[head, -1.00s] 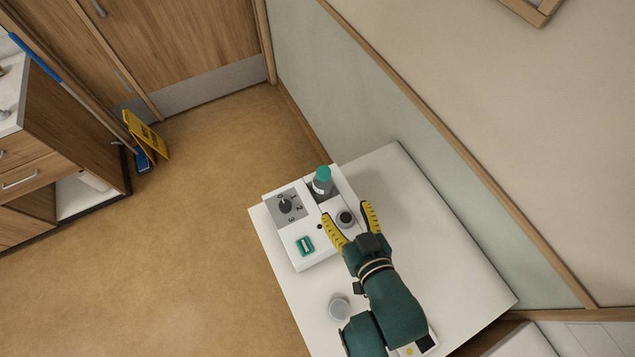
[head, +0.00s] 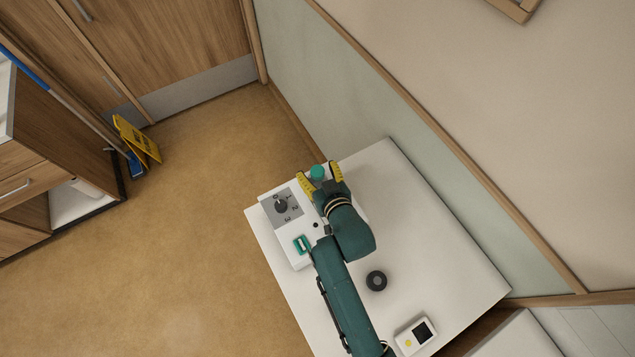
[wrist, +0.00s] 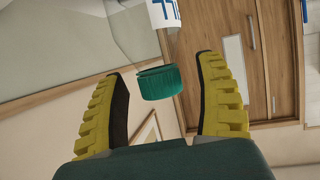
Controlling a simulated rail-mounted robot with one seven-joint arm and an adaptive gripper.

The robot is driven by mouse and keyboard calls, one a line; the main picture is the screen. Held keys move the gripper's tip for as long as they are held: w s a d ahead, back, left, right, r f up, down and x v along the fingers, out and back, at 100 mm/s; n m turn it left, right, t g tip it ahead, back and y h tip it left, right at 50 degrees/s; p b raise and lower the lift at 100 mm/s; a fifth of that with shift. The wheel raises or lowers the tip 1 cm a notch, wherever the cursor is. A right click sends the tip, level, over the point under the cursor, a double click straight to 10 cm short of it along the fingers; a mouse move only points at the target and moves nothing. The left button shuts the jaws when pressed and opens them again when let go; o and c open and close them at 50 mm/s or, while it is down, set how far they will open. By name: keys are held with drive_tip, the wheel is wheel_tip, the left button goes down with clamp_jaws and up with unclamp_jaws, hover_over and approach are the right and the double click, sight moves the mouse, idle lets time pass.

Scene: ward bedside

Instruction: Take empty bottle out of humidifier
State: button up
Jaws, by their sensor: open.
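The bottle (head: 317,171) has a teal cap and stands at the far end of the white humidifier unit (head: 282,232) on the bedside table. Its body is mostly hidden by my gripper in the head view. In the wrist view the teal cap (wrist: 159,84) lies between my fingers, with a gap on both sides, and part of a white label with blue print shows above it. My gripper (head: 318,174) is open, its yellow fingers on either side of the cap. Neither finger visibly touches the bottle.
The unit has a grey dial panel (head: 283,208) and a teal switch (head: 302,244). A dark round object (head: 376,281) and a small white device with a screen (head: 416,336) lie on the table (head: 440,250). A wall panel runs close along the table's right side.

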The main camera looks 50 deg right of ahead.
drive_tip(key=c, duration=1.2)
